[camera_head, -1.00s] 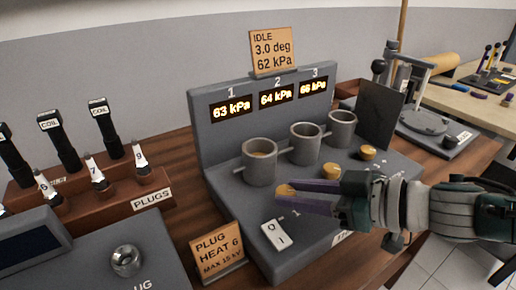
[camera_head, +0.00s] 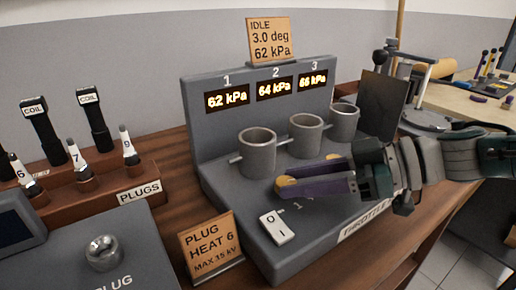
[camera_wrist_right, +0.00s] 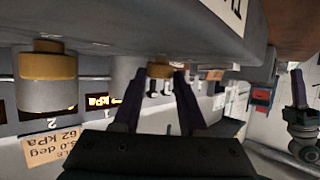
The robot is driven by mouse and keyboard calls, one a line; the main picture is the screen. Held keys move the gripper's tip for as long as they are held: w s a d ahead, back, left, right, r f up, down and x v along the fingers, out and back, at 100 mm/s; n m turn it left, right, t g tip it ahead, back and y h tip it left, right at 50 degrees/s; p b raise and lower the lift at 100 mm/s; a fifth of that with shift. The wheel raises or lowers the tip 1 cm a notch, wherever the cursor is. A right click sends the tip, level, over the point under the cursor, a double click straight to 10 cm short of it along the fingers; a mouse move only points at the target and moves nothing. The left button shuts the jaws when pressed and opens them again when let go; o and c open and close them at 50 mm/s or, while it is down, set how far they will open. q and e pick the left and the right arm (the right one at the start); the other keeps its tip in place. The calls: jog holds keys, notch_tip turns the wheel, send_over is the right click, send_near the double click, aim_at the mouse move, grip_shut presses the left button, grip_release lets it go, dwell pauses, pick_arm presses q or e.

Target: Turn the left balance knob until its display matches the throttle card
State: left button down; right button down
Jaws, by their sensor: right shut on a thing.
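The throttle card (camera_head: 270,40) on top of the grey bench unit reads IDLE, 3.0 deg, 62 kPa. Below it, display 1 (camera_head: 227,99) reads 62 kPa, display 2 (camera_head: 275,89) 64 kPa and display 3 (camera_head: 312,79) 66 kPa. My right gripper (camera_head: 300,182) is shut on the left balance knob (camera_head: 286,181), whose brass edge shows at the fingertips. The knob (camera_wrist_right: 160,69) also shows between the fingers in the upside-down right wrist view. My left gripper (camera_wrist_right: 299,90) appears at that view's right edge, its opening unclear.
Three metal cups (camera_head: 258,152) stand behind the knobs. A white rocker switch (camera_head: 277,228) lies just in front of my right gripper. Another brass knob (camera_wrist_right: 47,80) is close beside it in the wrist view. A plug rack (camera_head: 95,190) and plug card (camera_head: 210,250) are to the left.

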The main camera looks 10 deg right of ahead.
jog(key=shift+c, duration=2.2)
grip_release()
pick_arm(q)
jog(key=shift+r+p, duration=0.55)
pick_arm(e)
jog(key=v, duration=1)
jog(key=shift+a, duration=0.15)
